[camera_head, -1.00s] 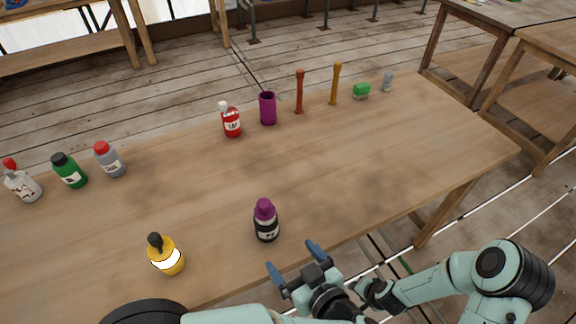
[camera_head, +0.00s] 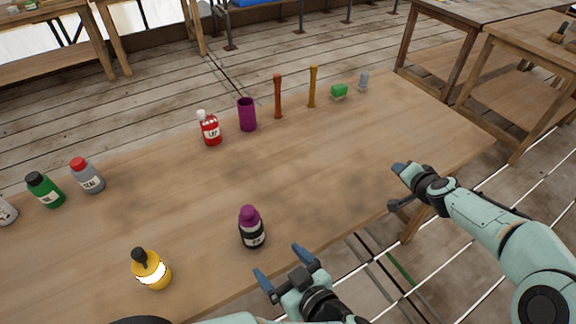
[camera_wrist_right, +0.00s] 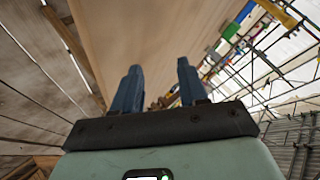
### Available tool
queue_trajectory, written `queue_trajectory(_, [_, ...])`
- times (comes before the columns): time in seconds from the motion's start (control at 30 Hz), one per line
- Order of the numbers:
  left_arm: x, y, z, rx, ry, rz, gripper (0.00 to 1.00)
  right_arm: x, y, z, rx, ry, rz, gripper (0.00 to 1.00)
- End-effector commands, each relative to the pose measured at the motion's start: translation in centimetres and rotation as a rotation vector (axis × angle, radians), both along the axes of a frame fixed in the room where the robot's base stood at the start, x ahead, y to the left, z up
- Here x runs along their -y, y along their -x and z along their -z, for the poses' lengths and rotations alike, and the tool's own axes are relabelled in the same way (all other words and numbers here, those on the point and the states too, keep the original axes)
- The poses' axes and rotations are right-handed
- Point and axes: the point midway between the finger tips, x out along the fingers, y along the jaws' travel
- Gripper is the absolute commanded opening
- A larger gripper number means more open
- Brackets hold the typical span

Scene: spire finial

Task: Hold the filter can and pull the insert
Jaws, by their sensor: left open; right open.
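No can with an insert is plainly recognisable. A purple open-topped cylinder (camera_head: 247,114) stands upright at the table's far side. A black bottle with a purple top (camera_head: 251,228) stands upright near the front edge. I cannot tell whether either is the filter can. My left gripper (camera_head: 283,265) is open and empty at the front edge, just in front of the black bottle and apart from it. My right gripper (camera_head: 396,187) is open at the table's front right edge, far from both. In the right wrist view its fingers (camera_wrist_right: 158,80) are spread with nothing between them.
A yellow bottle (camera_head: 151,270) stands at the front left. The table's middle right (camera_head: 370,140) is clear.

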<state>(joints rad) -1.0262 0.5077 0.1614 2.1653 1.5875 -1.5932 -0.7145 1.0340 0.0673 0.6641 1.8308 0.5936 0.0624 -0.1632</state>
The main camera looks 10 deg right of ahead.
Motion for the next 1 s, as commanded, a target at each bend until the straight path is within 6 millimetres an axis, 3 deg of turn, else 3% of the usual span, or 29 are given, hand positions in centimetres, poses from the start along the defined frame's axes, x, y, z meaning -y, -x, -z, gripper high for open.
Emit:
queue_trajectory(0.03, [0.0,0.0,0.0,0.000,0.000,0.000,0.91,-2.1,-1.6,-0.9,0.006,0.010,-0.108,0.43])
queue_trajectory(0.2, [0.0,0.0,0.0,0.000,0.000,0.000,0.91,-10.4,-5.5,-4.1,0.018,0.102,-0.552,0.43])
queue_trajectory(0.37, [0.0,0.0,0.0,0.000,0.000,0.000,0.91,-19.0,-6.7,-7.4,0.047,0.254,-1.035,0.43])
queue_trajectory(0.5, [0.0,0.0,0.0,0.000,0.000,0.000,0.91,-25.4,-5.6,-9.7,0.082,0.410,-1.442,0.43])
queue_trajectory(0.7, [0.0,0.0,0.0,0.000,0.000,0.000,0.91,-32.1,-2.1,-12.5,0.136,0.645,-1.978,0.43])
queue_trajectory(0.83, [0.0,0.0,0.0,0.000,0.000,0.000,0.91,-34.7,0.5,-14.0,0.161,0.765,-2.260,0.43])
queue_trajectory(1.0, [0.0,0.0,0.0,0.000,0.000,0.000,0.91,-36.4,3.0,-15.4,0.180,0.856,-2.496,0.43])
